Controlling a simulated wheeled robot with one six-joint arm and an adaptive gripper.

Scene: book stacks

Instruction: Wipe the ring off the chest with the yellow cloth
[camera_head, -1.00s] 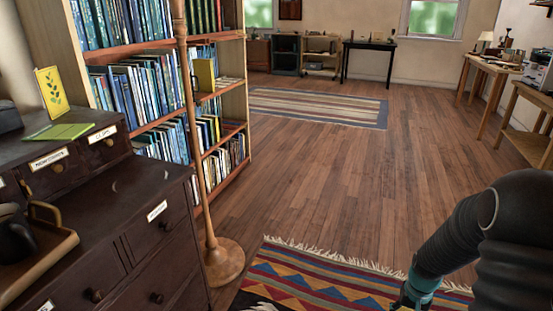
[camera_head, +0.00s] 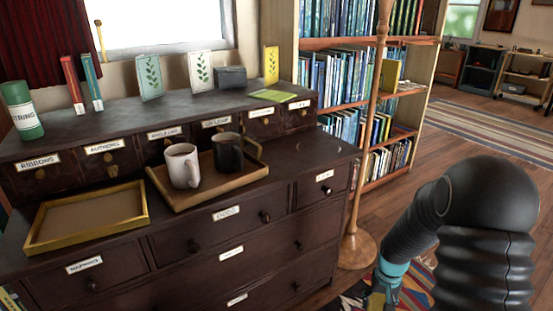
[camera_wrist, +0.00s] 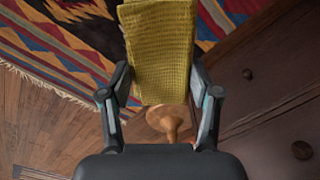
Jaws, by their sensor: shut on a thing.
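The dark wood chest (camera_head: 300,168) fills the left and middle of the head view, with labelled drawers and a raised back row. A faint pale arc (camera_head: 338,149) shows on its bare top at the right end; I cannot make out a full ring. My gripper (camera_wrist: 160,75) is shut on the folded yellow cloth (camera_wrist: 160,40), which hangs out past the fingertips in the wrist view. In the head view my gripper is low at the right, beside the chest and apart from it, mostly cut off by the bottom edge.
A wooden tray (camera_head: 205,198) with a white mug (camera_head: 182,165) and a dark mug (camera_head: 228,152) stands on the chest, left of the bare end. An empty yellow-edged tray (camera_head: 88,216) is at far left. A wooden stand (camera_head: 356,250) rises by the chest's right end, before the bookcase (camera_head: 345,42).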

